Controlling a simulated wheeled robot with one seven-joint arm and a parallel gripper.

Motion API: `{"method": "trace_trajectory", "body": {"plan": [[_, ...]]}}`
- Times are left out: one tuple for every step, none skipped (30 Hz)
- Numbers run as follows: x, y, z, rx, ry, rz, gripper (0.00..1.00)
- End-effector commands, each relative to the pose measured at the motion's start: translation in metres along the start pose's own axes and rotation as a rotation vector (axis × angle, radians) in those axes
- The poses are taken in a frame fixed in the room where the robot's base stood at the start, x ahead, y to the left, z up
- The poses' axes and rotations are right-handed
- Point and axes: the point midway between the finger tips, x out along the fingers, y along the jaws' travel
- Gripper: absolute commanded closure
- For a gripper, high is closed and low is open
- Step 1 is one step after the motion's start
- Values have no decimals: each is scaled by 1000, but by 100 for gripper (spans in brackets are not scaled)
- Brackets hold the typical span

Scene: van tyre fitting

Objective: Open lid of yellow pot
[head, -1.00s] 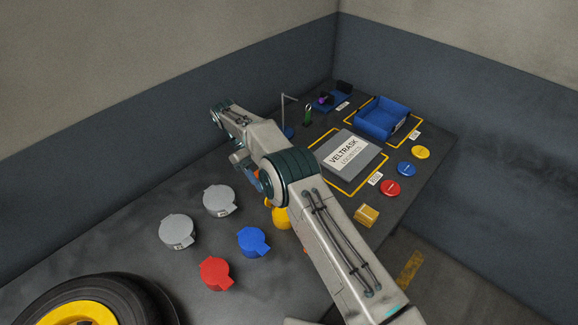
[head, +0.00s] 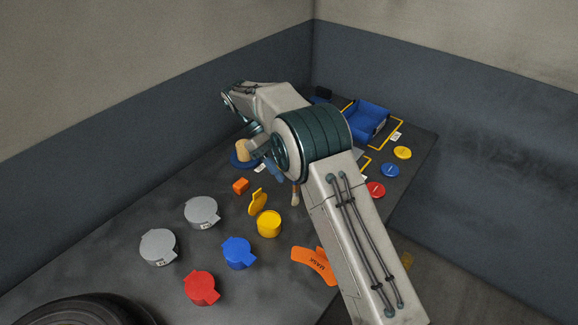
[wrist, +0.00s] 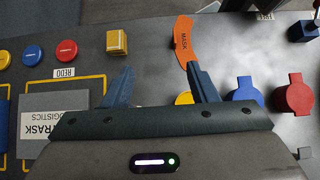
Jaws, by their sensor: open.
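The yellow pot (head: 269,225) stands on the bench behind the blue pot. Its yellow lid (head: 257,202) stands raised on edge at the pot's back left, tilted up and off the pot's top. My gripper (head: 275,172) is behind the pot and apart from it, partly hidden by my arm. In the wrist view my gripper (wrist: 160,85) has its two blue fingers spread wide with nothing between them. The yellow pot (wrist: 183,98) shows there beside the right finger, mostly covered by the gripper.
Closed blue (head: 238,254), red (head: 200,289) and grey (head: 201,212) pots stand nearby. An orange mask piece (head: 314,265) lies right of the yellow pot. An orange cube (head: 241,186) lies behind. A tyre (head: 80,310) is at the front left.

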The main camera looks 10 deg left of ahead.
Motion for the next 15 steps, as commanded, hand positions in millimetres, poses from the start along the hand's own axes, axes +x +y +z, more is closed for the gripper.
{"method": "trace_trajectory", "body": {"plan": [[2, 2, 4, 1, 0, 0, 47], [2, 3, 5, 1, 0, 0, 47], [2, 4, 7, 1, 0, 0, 47], [2, 5, 9, 1, 0, 0, 47], [2, 5, 10, 1, 0, 1, 47], [2, 5, 10, 1, 0, 1, 47], [2, 6, 11, 0, 0, 1, 47], [2, 6, 11, 0, 0, 1, 47], [2, 6, 11, 0, 0, 1, 47], [2, 6, 11, 0, 0, 1, 47], [2, 6, 11, 0, 0, 1, 47], [2, 6, 11, 0, 0, 1, 47], [2, 6, 11, 0, 0, 1, 47], [2, 6, 11, 0, 0, 1, 53], [2, 6, 11, 2, 1, 1, 64]]}}
